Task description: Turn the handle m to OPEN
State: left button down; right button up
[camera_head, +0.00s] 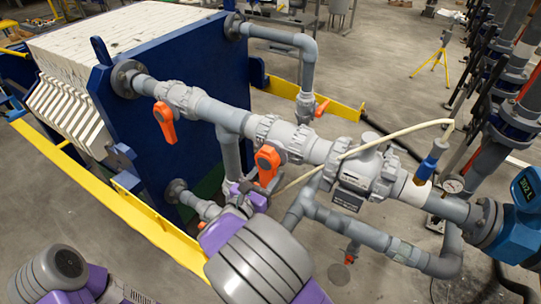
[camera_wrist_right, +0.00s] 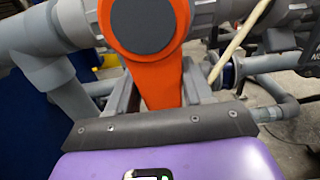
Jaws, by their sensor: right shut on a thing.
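An orange valve handle (camera_head: 267,162) with a dark round hub sits on the grey pipe at the middle of the head view. In the right wrist view the same orange handle (camera_wrist_right: 160,75) fills the upper middle, its lever pointing down. My right gripper (camera_head: 262,190) is at its lower end. In the wrist view my right gripper (camera_wrist_right: 166,95) has a finger on each side of the lever and is shut on it. No letter m or OPEN mark is legible. My left gripper is out of view; only part of my left arm shows at the lower left.
A second orange handle (camera_head: 165,122) hangs at the left on the same pipe, and another (camera_head: 321,107) is behind. A pale hose (camera_head: 385,133) crosses the pipework. A blue press plate (camera_head: 180,100) stands behind; a yellow rail (camera_head: 150,222) runs at the left.

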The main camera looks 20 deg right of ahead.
jog(key=shift+s+d+r+n+p, duration=0.2)
jog(key=shift+n+p, duration=0.45)
jog(key=shift+p, duration=0.5)
jog(key=shift+s+d+r+n+p, duration=0.1)
jog(key=shift+s+d+n+p, duration=0.15)
jog(key=shift+n+p, duration=0.65)
jog(key=shift+s+d+f+n+p, duration=0.1)
jog(key=shift+s+d+n+p, duration=0.2)
jog(key=shift+p, duration=0.7)
jog(key=s+r+n+p, duration=0.1)
jog(key=n+p, duration=0.1)
jog(key=n, duration=0.1)
jog(key=s+d+r+n+p, duration=0.1)
jog(key=n+p, duration=0.1)
jog(key=n, duration=0.2)
jog(key=d+r+n+p, duration=0.1)
jog(key=r+n+p, duration=0.1)
jog(key=n, duration=0.2)
jog(key=shift+s, duration=0.4)
jog(key=shift+d+r+n, duration=0.1)
jog(key=shift+r+n, duration=0.5)
jog(key=shift+n, duration=0.45)
jog(key=shift+r+n, duration=0.6)
jog(key=shift+n, duration=0.4)
